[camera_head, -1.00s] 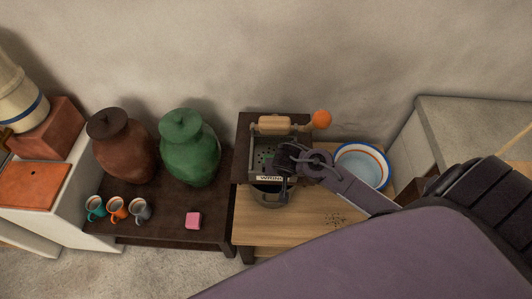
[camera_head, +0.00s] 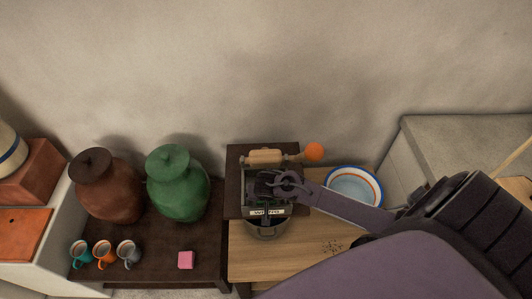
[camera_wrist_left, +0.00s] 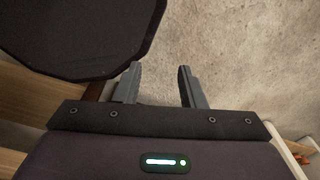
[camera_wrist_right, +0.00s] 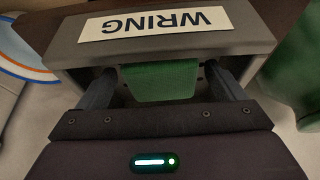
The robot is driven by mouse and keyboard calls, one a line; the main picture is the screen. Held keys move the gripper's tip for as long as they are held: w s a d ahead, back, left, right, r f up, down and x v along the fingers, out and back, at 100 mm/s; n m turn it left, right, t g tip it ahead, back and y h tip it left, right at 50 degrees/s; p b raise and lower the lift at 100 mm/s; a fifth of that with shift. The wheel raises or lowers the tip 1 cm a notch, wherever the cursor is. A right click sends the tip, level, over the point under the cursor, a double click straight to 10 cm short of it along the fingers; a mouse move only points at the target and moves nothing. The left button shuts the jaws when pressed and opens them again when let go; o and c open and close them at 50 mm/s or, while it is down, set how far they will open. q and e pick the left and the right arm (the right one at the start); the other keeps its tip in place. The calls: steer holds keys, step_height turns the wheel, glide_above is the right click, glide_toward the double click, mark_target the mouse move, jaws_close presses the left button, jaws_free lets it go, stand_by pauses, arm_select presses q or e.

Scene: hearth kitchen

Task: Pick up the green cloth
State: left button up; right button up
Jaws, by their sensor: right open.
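The green cloth (camera_wrist_right: 160,80) shows in the right wrist view, hanging below the front panel with the WRING label (camera_wrist_right: 155,24). My right gripper (camera_wrist_right: 165,85) is open, with one finger on each side of the cloth and gaps between. In the head view my right gripper (camera_head: 268,188) is at the front of the wringer (camera_head: 264,157), and I cannot make out the cloth there. My left gripper (camera_wrist_left: 158,68) is open and empty in the left wrist view, above the floor; the head view does not show it.
A metal pot (camera_head: 266,232) stands below the wringer. A white bowl (camera_head: 354,186) with a blue and orange rim is to its right. A green jar (camera_head: 178,185), a brown jar (camera_head: 107,188), several mugs (camera_head: 104,254) and a pink block (camera_head: 186,260) are on the dark table left.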

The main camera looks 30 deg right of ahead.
steer(key=shift+s, duration=0.1)
steer(key=shift+c, duration=0.7)
steer(key=c, duration=0.7)
steer(key=shift+c, duration=1.2)
arm_select(q)
steer(key=shift+w+r, duration=0.1)
steer(key=shift+w, duration=0.5)
arm_select(e)
steer(key=shift+c, duration=0.4)
